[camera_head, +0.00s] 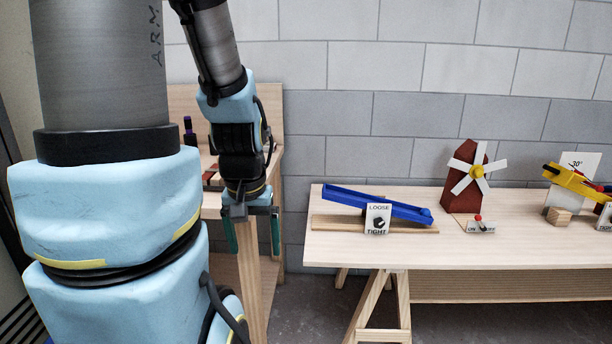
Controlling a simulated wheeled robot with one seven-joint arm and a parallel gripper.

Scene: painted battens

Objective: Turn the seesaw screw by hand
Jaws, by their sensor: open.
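The seesaw is a blue channel beam (345,196) tilted with its right end low, over a wooden base board (330,222) at the left end of the table. A white plate marked LOOSE and TIGHT stands at its front and carries a dark screw knob (379,223). A blue ball or round end (427,213) shows at the beam's low right end. My gripper (252,236) points down with its green fingers apart and nothing between them. It is to the left of the seesaw, clear of the table's left edge.
A wooden bench (265,130) stands behind my arm. Table space right of the seesaw is partly clear.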

